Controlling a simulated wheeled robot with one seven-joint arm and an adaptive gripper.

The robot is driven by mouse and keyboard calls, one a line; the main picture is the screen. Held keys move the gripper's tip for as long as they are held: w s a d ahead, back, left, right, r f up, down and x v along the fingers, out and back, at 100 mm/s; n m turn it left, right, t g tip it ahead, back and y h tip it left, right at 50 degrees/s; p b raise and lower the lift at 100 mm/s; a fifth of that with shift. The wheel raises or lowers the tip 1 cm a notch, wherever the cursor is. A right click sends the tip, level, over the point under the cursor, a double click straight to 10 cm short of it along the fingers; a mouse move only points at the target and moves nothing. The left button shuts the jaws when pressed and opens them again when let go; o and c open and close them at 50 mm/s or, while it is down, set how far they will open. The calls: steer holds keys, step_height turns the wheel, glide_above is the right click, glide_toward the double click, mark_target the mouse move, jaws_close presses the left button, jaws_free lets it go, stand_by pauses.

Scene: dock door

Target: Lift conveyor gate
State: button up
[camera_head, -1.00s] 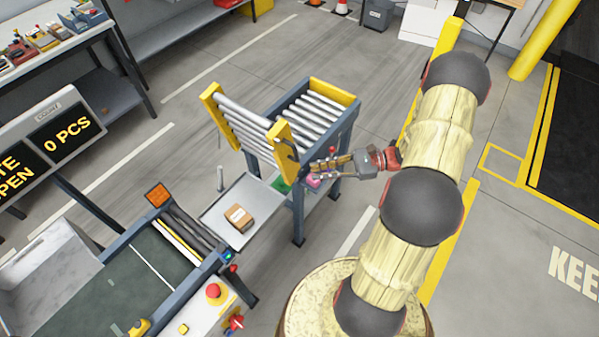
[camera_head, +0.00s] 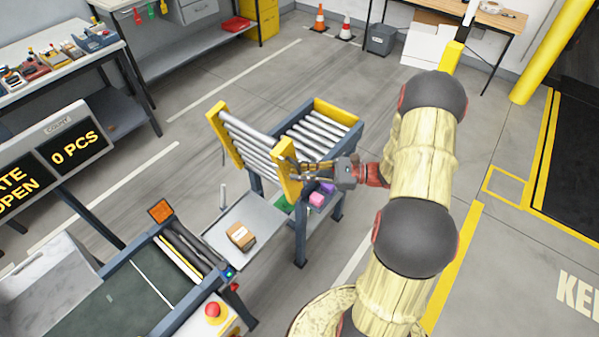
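The conveyor gate (camera_head: 252,145) is a hinged roller section with yellow side ends. It stands tilted steeply up at the near end of the fixed roller conveyor (camera_head: 318,135). My gripper (camera_head: 290,168) is at the right yellow end of the gate, reaching in from the right. Its fingers overlap the yellow side piece in the picture; I cannot tell whether they touch or grasp it. The fingers are too small to show their opening. A display (camera_head: 50,160) at the left reads "0 PCS" and, partly cut off, "GATE OPEN".
A small brown box (camera_head: 241,236) lies on a grey metal plate (camera_head: 222,243) below the gate. A belt conveyor (camera_head: 130,295) with a red button (camera_head: 212,310) is at the lower left. Pink and purple items sit under the roller conveyor. Open floor lies behind.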

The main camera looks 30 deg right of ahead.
steer(key=shift+c, duration=1.3)
jaws_close()
